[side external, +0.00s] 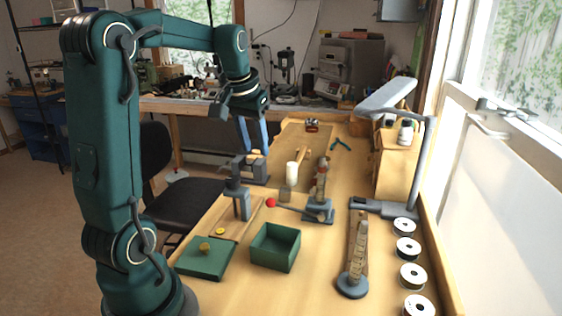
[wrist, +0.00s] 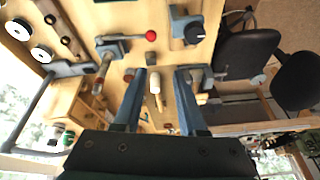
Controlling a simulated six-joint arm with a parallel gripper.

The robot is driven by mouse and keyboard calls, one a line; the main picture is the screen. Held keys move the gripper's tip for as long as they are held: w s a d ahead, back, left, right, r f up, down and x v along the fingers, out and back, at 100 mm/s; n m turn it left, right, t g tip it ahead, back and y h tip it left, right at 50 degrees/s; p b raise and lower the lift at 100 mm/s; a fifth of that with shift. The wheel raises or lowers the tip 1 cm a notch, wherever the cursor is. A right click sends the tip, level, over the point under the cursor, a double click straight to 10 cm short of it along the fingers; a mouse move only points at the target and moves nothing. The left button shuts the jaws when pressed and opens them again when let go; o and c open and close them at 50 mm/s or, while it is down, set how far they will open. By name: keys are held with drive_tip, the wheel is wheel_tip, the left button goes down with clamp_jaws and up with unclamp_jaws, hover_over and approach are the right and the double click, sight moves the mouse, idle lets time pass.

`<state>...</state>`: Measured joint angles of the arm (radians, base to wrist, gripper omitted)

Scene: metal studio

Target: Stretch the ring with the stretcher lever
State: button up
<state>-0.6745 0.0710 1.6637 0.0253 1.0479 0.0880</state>
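The ring stretcher (side external: 319,211) stands on the bench as a grey base with an upright stepped post. Its lever (side external: 292,210) reaches left and ends in a red ball (side external: 271,202). The red ball also shows in the wrist view (wrist: 151,35), beyond my fingertips. A small gold ring-like piece (side external: 219,231) lies on the bench near the green pad; another gold piece (side external: 205,247) sits on the pad. I cannot tell which is the task's ring. My gripper (side external: 254,152) points down above the bench's left side, behind the lever. In the wrist view its blue fingers (wrist: 161,72) are apart, with nothing held.
A green open box (side external: 275,247) and a green pad (side external: 205,265) are at the front. A grey upright tool (side external: 240,200) stands left of the lever. A tapered mandrel (side external: 356,258), lamp (side external: 418,165) and several spools (side external: 413,274) are right. A white cylinder (side external: 292,174) stands behind the lever.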

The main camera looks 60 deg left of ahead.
wheel_tip(320, 180, down, 3)
drive_tip(key=w+m, duration=0.3)
drive_tip(key=m, duration=0.5)
drive_tip(key=m+g+h, duration=0.1)
drive_tip(key=m, duration=0.7)
hover_over(280, 205)
wheel_tip(280, 205, down, 7)
drive_tip(key=shift+g, duration=0.3)
drive_tip(key=f, duration=0.4)
drive_tip(key=shift+s+d+f, duration=0.1)
drive_tip(key=shift+s+f, duration=0.1)
drive_tip(key=shift+f, duration=0.2)
drive_tip(key=shift+x, duration=0.75)
clamp_jaws()
